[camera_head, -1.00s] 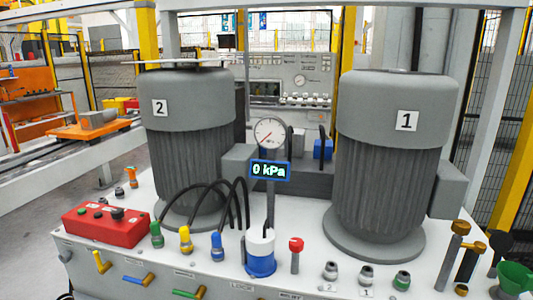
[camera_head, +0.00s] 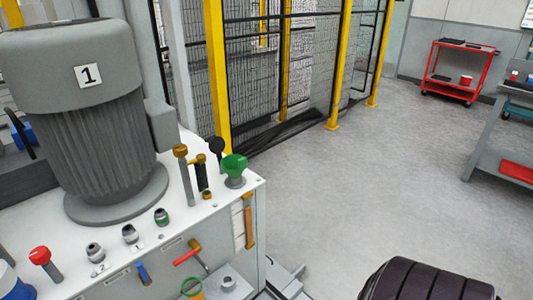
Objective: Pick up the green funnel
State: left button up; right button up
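The green funnel (camera_head: 234,168) stands upright at the right end of the white bench top (camera_head: 118,262), near its corner, seated on a grey round base. It is fully in view. Neither of my grippers shows. A dark ribbed rounded shape at the bottom right edge looks like part of my own arm, and no fingers show on it.
The grey motor marked 1 (camera_head: 95,130) stands further left. Yellow-posted fencing (camera_head: 217,75) is behind. Open floor (camera_head: 370,185) lies to the right, before a red cart (camera_head: 458,70).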

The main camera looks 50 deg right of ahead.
aim_at(234, 165)
jog(key=z, duration=1.3)
